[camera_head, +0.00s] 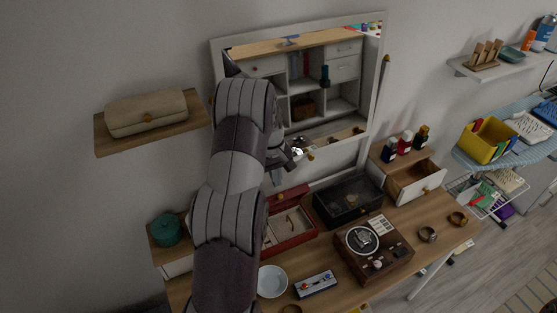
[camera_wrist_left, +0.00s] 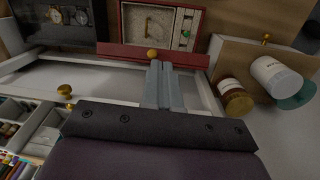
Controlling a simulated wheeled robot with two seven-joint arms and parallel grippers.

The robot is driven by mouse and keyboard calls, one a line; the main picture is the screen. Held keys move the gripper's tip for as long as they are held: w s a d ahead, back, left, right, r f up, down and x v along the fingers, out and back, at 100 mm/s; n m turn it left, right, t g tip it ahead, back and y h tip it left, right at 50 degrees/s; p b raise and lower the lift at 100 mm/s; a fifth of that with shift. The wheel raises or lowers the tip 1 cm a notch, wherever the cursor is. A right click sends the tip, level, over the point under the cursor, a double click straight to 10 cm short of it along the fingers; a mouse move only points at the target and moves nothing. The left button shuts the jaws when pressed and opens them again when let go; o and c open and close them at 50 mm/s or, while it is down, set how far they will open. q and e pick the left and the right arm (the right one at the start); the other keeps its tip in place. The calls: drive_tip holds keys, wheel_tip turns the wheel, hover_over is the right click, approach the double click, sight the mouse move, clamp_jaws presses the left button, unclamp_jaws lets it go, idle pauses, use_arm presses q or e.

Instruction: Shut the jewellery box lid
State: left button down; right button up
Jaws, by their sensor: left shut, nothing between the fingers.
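The red jewellery box (camera_head: 284,241) stands open on the wooden dresser top, its pale interior showing. Its red lid (camera_head: 288,198) is raised at the back, toward the mirror. In the left wrist view the box interior (camera_wrist_left: 160,22) is at the top, with the red lid (camera_wrist_left: 125,52) edge-on below it and a gold knob (camera_wrist_left: 152,54) on it. My left gripper (camera_head: 276,177) is above and behind the lid, pointing down. Its fingers (camera_wrist_left: 162,68) are shut and empty, close to the lid; I cannot tell whether they touch. My arm hides the box's left part. My right gripper is not in view.
A black glass-topped watch box (camera_head: 347,197) stands right of the jewellery box. A record player (camera_head: 374,250), a cassette (camera_head: 316,284) and a pale bowl (camera_head: 272,281) lie in front. A teal pot (camera_head: 166,229) is left. The mirror (camera_head: 377,85) rises behind.

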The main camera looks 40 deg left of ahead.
use_arm(q)
drive_tip(key=w+a+r+n, duration=0.2)
drive_tip(key=a, duration=0.2)
drive_tip(key=p, duration=0.4)
hover_over(276, 195)
wheel_tip(276, 195, down, 9)
drive_tip(key=shift+s+a+r, duration=0.1)
drive_tip(key=shift+s+r, duration=0.05)
drive_tip(key=shift+r, duration=0.05)
drive_tip(key=shift+f, duration=0.5)
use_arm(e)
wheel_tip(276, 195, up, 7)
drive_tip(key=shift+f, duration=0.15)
